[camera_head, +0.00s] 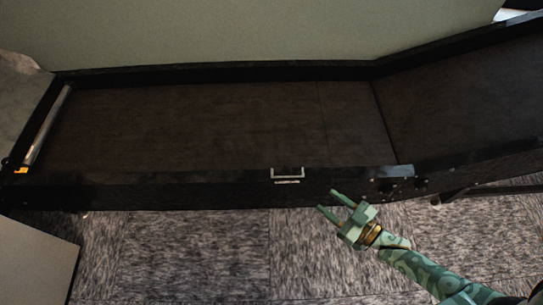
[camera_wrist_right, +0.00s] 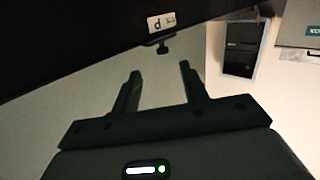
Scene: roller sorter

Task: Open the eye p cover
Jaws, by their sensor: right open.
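A small white label with a "p" (camera_wrist_right: 161,22) is on the dark side of the conveyor in the right wrist view. A small dark knob-like piece (camera_wrist_right: 164,47) hangs just below it; I cannot tell whether it is part of the eye p cover. In the head view a silver bracket (camera_head: 288,174) sits on the near rail. My right gripper (camera_head: 326,200) is open and empty, just in front of the near rail, right of the bracket. In the wrist view its two fingers (camera_wrist_right: 160,72) point toward the knob, apart from it. My left gripper is not in view.
The long black conveyor (camera_head: 200,185) spans the head view, with a bend at the right. Carpeted floor (camera_head: 180,245) lies in front of it. A pale panel (camera_head: 30,260) stands at the lower left. A dark box (camera_wrist_right: 243,48) shows at the right in the wrist view.

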